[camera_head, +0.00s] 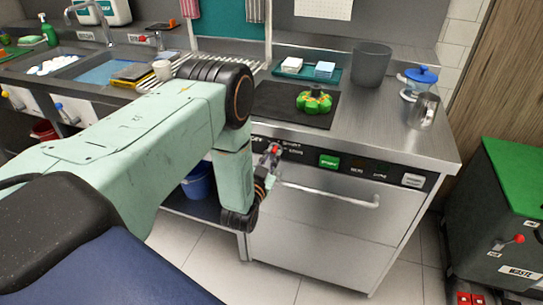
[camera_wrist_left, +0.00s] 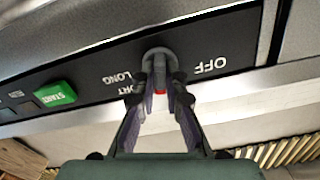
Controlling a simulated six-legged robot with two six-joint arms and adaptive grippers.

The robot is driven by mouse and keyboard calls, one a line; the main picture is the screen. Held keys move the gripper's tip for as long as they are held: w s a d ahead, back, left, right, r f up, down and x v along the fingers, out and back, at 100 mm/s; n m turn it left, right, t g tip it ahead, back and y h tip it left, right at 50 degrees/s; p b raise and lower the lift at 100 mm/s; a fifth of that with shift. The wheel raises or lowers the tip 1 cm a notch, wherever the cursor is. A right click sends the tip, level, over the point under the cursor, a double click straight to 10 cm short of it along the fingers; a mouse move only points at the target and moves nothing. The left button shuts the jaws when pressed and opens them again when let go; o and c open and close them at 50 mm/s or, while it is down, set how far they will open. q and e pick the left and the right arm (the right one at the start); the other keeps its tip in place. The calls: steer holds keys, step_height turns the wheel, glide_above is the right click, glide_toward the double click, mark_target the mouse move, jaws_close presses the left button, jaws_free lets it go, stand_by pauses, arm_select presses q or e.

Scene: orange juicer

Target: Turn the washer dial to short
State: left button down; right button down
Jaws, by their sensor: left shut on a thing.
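The washer dial (camera_wrist_left: 158,58) is a grey round knob with a red mark on the dark control panel of the steel washer (camera_head: 335,215). In the left wrist view the fingers of my left gripper (camera_wrist_left: 160,100) close on the dial from both sides. The red mark shows between them, towards the bottom of the picture. The OFF label is to the right of the dial. LONG is to its left, and the short label is partly hidden behind the left finger. In the head view the left gripper (camera_head: 269,163) is at the panel's left end. My right gripper is out of view.
A green START button (camera_wrist_left: 55,95) and small lights sit along the panel. The washer's door handle (camera_head: 340,199) is below the panel. A waste bin (camera_head: 510,215) stands at right.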

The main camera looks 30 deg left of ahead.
arm_select(q)
steer(key=shift+s+f, duration=0.2)
steer(key=shift+f, duration=0.15)
steer(key=c, duration=1.8)
jaws_free()
steer(key=o, duration=0.4)
steer(key=shift+w+r, duration=0.1)
steer(key=shift+r, duration=0.15)
steer(key=v, duration=1.2)
